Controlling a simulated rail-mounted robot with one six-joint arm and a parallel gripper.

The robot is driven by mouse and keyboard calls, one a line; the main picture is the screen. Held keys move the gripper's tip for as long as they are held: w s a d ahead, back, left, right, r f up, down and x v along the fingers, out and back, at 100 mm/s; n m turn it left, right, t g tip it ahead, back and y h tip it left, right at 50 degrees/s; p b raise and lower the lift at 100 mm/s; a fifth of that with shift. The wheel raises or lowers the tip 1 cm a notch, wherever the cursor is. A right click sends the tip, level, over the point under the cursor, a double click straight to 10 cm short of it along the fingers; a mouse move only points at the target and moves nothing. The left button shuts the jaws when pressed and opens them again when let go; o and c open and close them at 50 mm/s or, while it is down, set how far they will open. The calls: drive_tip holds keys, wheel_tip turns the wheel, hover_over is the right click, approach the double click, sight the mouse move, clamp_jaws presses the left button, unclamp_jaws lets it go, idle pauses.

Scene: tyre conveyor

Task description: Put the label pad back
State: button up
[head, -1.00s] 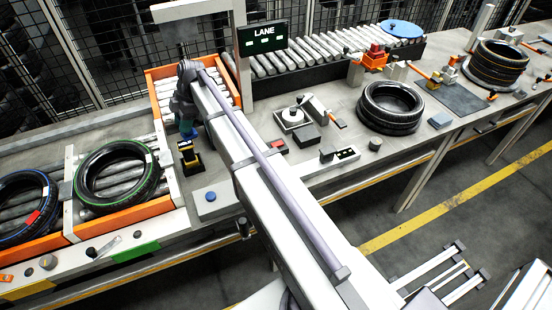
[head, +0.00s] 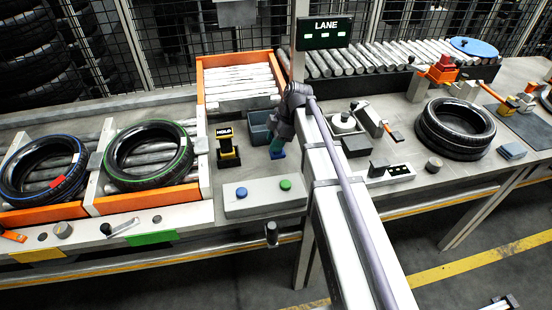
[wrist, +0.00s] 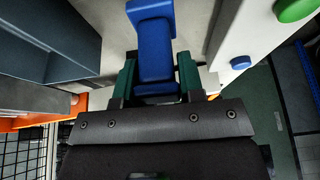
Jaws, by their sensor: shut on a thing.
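My gripper (wrist: 158,80) has its green fingers shut on a blue pad (wrist: 154,48), which I take to be the label pad. In the wrist view the pad stretches away from the fingers, with a wider block at its far end. In the head view my gripper (head: 287,143) points down beside a grey-blue bin (head: 261,131), and a small blue part of the pad (head: 278,154) shows below it. I cannot tell whether the pad touches the bench. The bin also shows at the left of the wrist view (wrist: 45,40).
A black and yellow HOLD stand (head: 228,155) is left of my gripper. A pale box with a blue button (head: 241,192) and a green button (head: 285,184) is in front. Tyres lie on rollers at the left; a tyre stack (head: 455,128) stands at the right.

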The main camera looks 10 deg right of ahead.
sight(273, 153)
wheel_tip(273, 153, down, 4)
drive_tip(key=b, duration=0.4)
drive_tip(key=shift+r+p, duration=0.3)
drive_tip(key=shift+f, duration=0.2)
drive_tip(key=o, duration=1)
drive_tip(key=p+v, duration=1.1)
drive_tip(key=v, duration=0.2)
drive_tip(key=s+a+m+h, duration=0.1)
drive_tip(key=s+m, duration=0.5)
drive_tip(key=s+a+f+m+h, duration=0.1)
drive_tip(key=s+m+h, duration=0.1)
drive_tip(key=s+m, duration=0.4)
drive_tip(key=s+a+f+m+h, duration=0.1)
drive_tip(key=s+a+m, duration=0.1)
drive_tip(key=s+m, duration=0.3)
drive_tip(key=shift+s+m, duration=0.4)
drive_tip(key=shift+s, duration=0.7)
